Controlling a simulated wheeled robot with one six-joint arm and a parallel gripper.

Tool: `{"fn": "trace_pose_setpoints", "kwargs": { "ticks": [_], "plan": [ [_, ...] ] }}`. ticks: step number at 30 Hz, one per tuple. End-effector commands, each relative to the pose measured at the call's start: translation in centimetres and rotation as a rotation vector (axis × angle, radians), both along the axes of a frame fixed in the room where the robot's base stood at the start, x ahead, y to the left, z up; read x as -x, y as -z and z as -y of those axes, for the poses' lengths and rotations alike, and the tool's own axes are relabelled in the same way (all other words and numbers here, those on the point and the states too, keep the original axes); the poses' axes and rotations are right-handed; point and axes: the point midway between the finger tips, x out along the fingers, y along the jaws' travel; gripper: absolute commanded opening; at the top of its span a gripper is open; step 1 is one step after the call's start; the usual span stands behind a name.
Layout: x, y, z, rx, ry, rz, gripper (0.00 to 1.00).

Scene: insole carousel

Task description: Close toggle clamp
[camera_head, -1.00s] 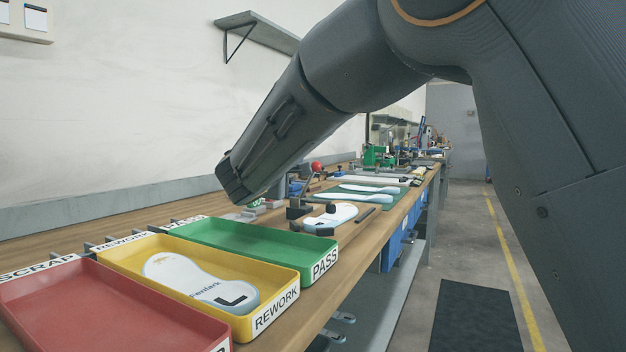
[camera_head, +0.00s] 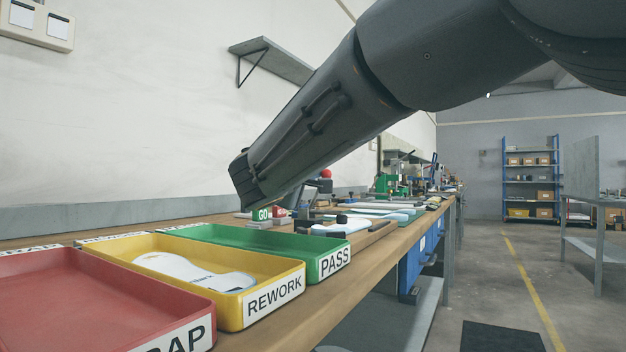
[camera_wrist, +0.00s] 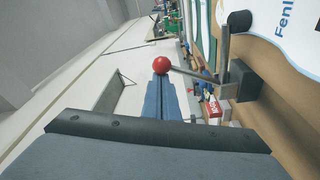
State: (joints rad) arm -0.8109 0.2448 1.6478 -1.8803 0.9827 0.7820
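The toggle clamp shows in the wrist view with a dark base block (camera_wrist: 241,81), a metal handle ending in a red ball knob (camera_wrist: 161,64), and an arm with a black tip (camera_wrist: 239,19). The tip overlaps the edge of a white insole (camera_wrist: 284,32); I cannot tell if it touches. The red knob (camera_head: 326,174) stands above the bench in the head view. My gripper (camera_wrist: 162,76) points at the knob, its blue-grey fingers seemingly together. The knob is at the fingertips; contact is unclear.
Red (camera_head: 190,336), yellow (camera_head: 232,308) and green (camera_head: 312,270) trays line the bench front. A white insole (camera_head: 190,270) lies in the yellow one. A green GO block (camera_head: 262,215) stands behind the green tray. A wall shelf (camera_head: 272,60) hangs above; the aisle at right is open.

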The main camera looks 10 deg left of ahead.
Motion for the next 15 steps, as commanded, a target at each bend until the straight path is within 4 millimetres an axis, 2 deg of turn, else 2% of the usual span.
{"fn": "trace_pose_setpoints", "kwargs": {
  "ticks": [15],
  "plan": [
    [-0.21, 0.23, 0.56, -0.003, 0.013, -0.003, 0.00]
  ]
}}
